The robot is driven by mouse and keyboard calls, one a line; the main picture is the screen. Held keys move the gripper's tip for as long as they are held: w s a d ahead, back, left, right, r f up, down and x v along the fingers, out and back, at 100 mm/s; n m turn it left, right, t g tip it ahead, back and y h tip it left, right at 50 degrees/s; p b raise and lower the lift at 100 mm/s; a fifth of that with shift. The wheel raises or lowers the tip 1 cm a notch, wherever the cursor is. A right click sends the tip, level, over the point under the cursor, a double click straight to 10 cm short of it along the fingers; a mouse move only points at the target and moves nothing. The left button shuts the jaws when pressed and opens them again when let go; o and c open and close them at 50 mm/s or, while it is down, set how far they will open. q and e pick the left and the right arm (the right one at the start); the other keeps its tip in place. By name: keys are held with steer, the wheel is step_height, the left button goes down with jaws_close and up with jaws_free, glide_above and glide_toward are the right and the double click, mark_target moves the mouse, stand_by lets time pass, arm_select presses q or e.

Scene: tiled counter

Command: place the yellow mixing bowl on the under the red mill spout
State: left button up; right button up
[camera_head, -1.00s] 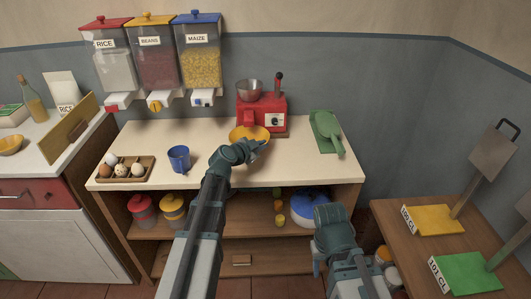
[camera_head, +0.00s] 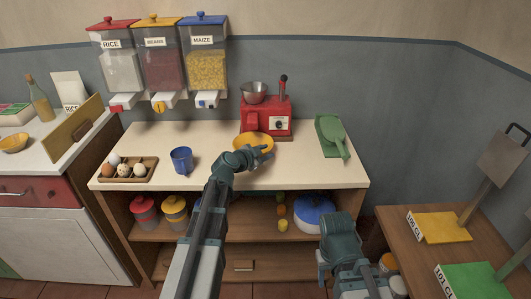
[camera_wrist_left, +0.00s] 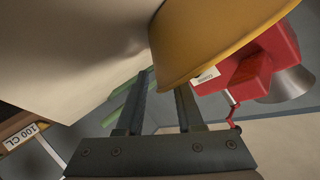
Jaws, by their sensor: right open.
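The yellow mixing bowl (camera_head: 246,140) sits on the counter in front of the red mill (camera_head: 276,121), slightly left of its middle. The mill's red spout side (camera_head: 251,121) is just behind the bowl. My left gripper (camera_head: 261,151) is at the bowl's near right side. In the left wrist view the bowl (camera_wrist_left: 205,40) fills the upper right, and my left gripper's fingers (camera_wrist_left: 164,80) stand apart with the bowl's edge at their tips. Whether they touch it is unclear. The mill (camera_wrist_left: 255,65) shows behind the bowl. My right gripper (camera_head: 322,268) is low in front of the shelves, empty.
A blue mug (camera_head: 181,160) and an egg tray (camera_head: 128,170) stand on the left of the counter (camera_head: 215,135). Dispensers (camera_head: 207,65) hang above. A side table (camera_head: 400,235) with yellow and green plates is at right.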

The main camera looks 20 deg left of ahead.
arm_select(q)
steer(key=shift+r, duration=0.25)
steer(key=p+v, duration=0.4)
steer(key=v, duration=0.8)
steer(key=shift+f, duration=0.15)
steer(key=s+d+f+n+g, duration=0.1)
steer(key=s+d+f+g, duration=0.35)
steer(key=d, duration=0.45)
steer(key=s+d+f+g, duration=0.4)
steer(key=s+d+f, duration=0.2)
steer(key=d, duration=0.2)
steer(key=s+d+f+n+g+y, duration=0.1)
steer(key=s+n+g+y, duration=0.1)
steer(key=s, duration=0.4)
steer(key=s+d+f+n+g+y, duration=0.1)
steer(key=s+f+n+g+y, duration=0.1)
steer(key=s, duration=0.4)
steer(key=shift+s+f+n+g+y, duration=0.25)
steer(key=shift+n+g+y, duration=0.2)
steer(key=shift+n+y, duration=0.5)
